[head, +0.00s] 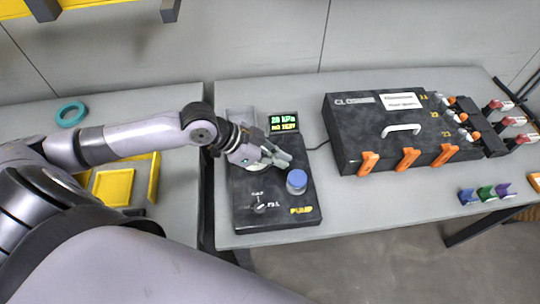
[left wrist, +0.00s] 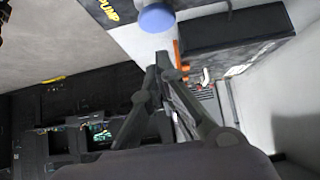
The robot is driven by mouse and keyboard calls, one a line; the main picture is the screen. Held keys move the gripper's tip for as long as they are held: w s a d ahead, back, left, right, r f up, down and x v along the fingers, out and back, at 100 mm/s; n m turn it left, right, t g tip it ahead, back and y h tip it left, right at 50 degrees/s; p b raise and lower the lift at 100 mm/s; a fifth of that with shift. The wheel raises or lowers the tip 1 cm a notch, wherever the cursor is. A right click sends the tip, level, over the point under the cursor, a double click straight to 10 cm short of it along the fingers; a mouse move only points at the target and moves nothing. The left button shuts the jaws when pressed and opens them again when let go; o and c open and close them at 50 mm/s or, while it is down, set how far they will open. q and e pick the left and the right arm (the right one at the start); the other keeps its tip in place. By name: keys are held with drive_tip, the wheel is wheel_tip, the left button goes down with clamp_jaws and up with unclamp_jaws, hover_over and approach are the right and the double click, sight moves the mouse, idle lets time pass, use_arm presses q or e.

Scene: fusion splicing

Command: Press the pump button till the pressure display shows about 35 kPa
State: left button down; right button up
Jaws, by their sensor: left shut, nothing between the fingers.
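The black pump box (head: 283,215) lies on the grey table, with yellow PUMP lettering and a small switch (head: 260,207). Its round blue button (head: 297,179) stands at the right side of the box top. It also shows at the top of the left wrist view (left wrist: 157,18). The pressure display (head: 284,123) behind the box reads about 28 kPa in green, though the digits are small. My left gripper (head: 286,161) is shut and empty, just behind the button. From the head view I cannot tell whether it touches the button; in the left wrist view the fingertips (left wrist: 160,60) appear apart from it.
A closed black case (head: 360,145) with orange latches and a white handle stands to the right of the pump box. Several small coloured holders (head: 485,194) sit at the table's front right. A teal ring (head: 71,114) and yellow tray (head: 114,187) lie on the left table, across a gap.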

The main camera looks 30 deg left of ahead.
use_arm(q)
drive_tip(key=v, duration=0.3)
idle(0.5)
idle(1.2)
drive_tip(key=r+b, duration=0.2)
drive_tip(key=shift+w+d+r, duration=0.1)
drive_tip(key=shift+w+r, duration=0.1)
drive_tip(key=shift+r, duration=0.2)
